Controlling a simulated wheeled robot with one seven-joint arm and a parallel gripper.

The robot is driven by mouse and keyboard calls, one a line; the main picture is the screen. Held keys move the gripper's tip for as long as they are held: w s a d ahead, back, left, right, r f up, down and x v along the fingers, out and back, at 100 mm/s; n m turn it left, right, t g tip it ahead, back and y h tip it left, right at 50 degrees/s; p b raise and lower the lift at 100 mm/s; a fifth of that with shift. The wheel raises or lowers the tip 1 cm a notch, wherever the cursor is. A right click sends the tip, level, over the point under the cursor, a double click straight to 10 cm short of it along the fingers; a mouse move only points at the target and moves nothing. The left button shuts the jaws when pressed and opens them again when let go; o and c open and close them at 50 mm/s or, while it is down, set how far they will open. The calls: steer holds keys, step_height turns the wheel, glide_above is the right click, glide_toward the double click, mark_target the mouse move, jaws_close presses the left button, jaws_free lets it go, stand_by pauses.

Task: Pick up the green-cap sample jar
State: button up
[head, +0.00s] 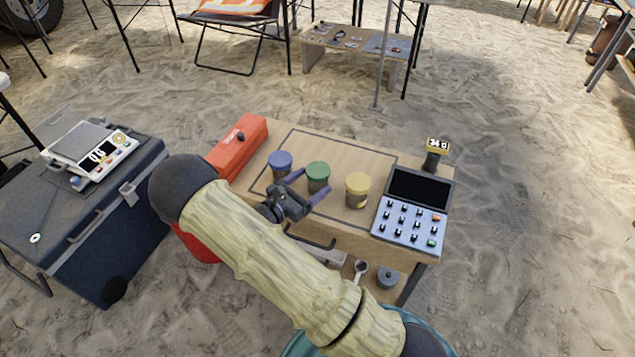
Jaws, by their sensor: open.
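The green-cap sample jar (318,177) stands upright on the wooden table, between a blue-cap jar (280,164) on its left and a yellow-cap jar (357,190) on its right. My gripper (306,185) is open, with its two purple fingers reaching toward the green-cap jar from the near side. One finger lies toward the blue-cap jar and the other toward the front of the green-cap jar. I cannot tell whether either finger touches a jar. The lower part of the green-cap jar is partly hidden by my gripper.
A red toolbox (238,145) stands at the table's left edge. A blue case with a scale (92,150) stands left. The wooden table (345,150) is clear behind the jars.

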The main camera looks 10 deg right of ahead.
mark_target(323, 174)
steer(key=shift+f+b+x, duration=0.15)
steer(key=shift+b+x, duration=0.2)
steer(key=shift+x, duration=0.95)
steer(key=shift+f+b+x, duration=0.15)
steer(key=shift+b+x, duration=0.15)
steer(key=shift+x, duration=1.05)
steer(key=shift+w+a, duration=0.1)
steer(key=c, duration=1.1)
step_height(323, 174, up, 10)
steer(key=p, duration=0.2)
steer(key=shift+p, duration=0.35)
